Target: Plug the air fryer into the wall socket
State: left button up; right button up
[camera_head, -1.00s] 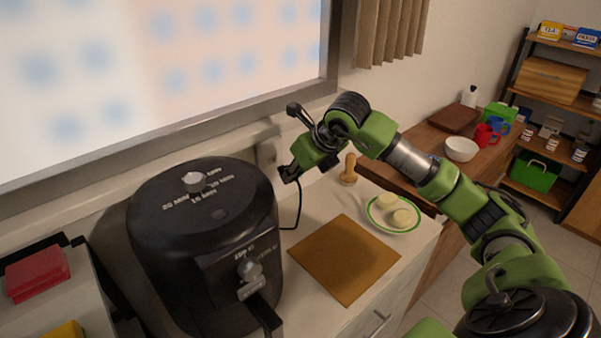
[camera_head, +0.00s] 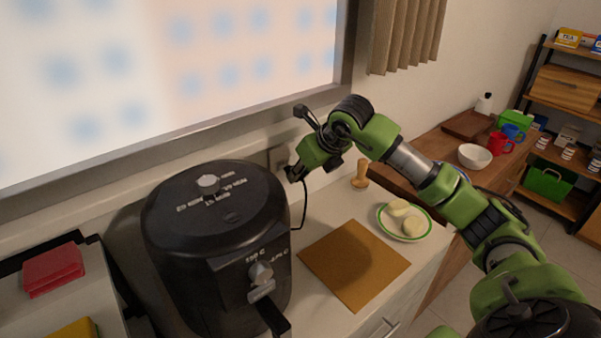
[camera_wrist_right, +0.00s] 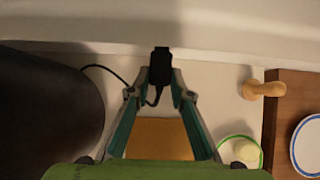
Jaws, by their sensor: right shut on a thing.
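The black air fryer (camera_head: 215,245) stands on the white counter at the left of the head view. Its thin black cord (camera_head: 305,207) rises from the counter to my right gripper (camera_head: 294,173). In the right wrist view my right gripper (camera_wrist_right: 160,94) is shut on the black plug (camera_wrist_right: 160,66), which points away from me toward the wall. The wall socket (camera_head: 279,157) shows partly in the head view, just behind and left of the gripper. The plug looks close to the wall, but I cannot tell whether it touches the socket. My left gripper is not in view.
A brown board (camera_head: 354,264) lies on the counter, with a green-rimmed plate (camera_head: 405,222) and a wooden pestle-like tool (camera_head: 360,175) to its right. A window frame (camera_head: 250,120) runs above the socket. Red (camera_head: 53,270) and yellow items lie at the far left.

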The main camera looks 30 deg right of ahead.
jog(key=shift+w+r+p, duration=0.1)
jog(key=shift+w+p, duration=0.3)
jog(key=shift+w, duration=0.9)
jog(key=o, duration=1.1)
jog(key=shift+a, duration=0.1)
jog(key=shift+w, duration=0.15)
jog(key=v, duration=1.2)
